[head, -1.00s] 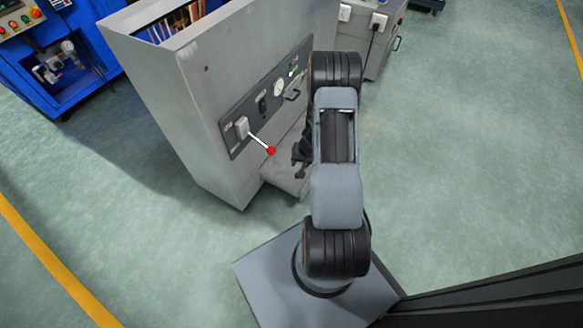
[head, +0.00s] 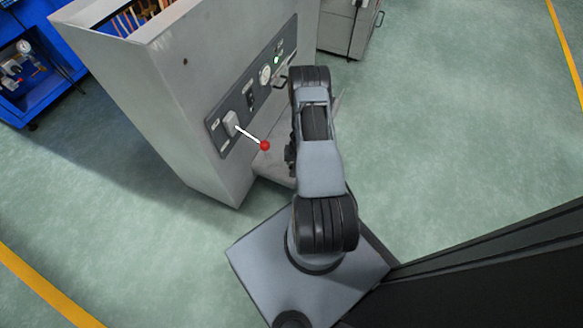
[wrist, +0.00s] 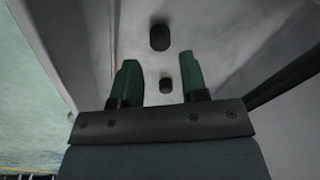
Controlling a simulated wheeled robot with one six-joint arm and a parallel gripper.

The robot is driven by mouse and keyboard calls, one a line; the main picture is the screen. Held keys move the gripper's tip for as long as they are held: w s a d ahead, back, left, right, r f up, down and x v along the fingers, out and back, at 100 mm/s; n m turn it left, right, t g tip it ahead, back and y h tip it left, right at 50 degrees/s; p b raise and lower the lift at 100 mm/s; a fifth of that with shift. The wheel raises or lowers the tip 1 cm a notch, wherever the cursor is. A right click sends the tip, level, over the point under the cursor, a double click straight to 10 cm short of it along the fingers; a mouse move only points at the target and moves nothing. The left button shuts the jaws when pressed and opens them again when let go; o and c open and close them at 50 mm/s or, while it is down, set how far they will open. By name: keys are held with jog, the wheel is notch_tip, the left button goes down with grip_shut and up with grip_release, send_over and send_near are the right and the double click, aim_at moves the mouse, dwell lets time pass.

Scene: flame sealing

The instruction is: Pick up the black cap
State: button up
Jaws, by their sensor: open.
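My gripper (wrist: 160,65) shows in the wrist view with its two green-tipped fingers spread apart and nothing clamped. Two dark pieces show on the pale grey surface beyond it. The larger, rounded dark piece (wrist: 160,38) lies past the fingertips, near the top. A smaller dark piece (wrist: 166,85) shows between the fingers, apart from both. I cannot tell which of them is the black cap. In the head view my arm hides most of the gripper and the ledge beneath it, and no cap can be made out there.
A grey machine cabinet (head: 165,95) stands left of my arm, with a low ledge (head: 272,165) at its foot. A lever with a red ball (head: 265,145) sticks out from its panel towards my arm. Green floor (head: 430,120) is clear to the right.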

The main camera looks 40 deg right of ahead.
aim_at(292, 165)
jog(key=f, duration=0.1)
jog(key=f+b, duration=0.1)
jog(key=f, duration=0.1)
jog(key=w+f, duration=0.1)
jog(key=f, duration=0.1)
jog(key=shift+a+b, duration=0.1)
jog(key=shift+b, duration=0.3)
jog(key=shift+c, duration=0.3)
jog(key=c, duration=0.6)
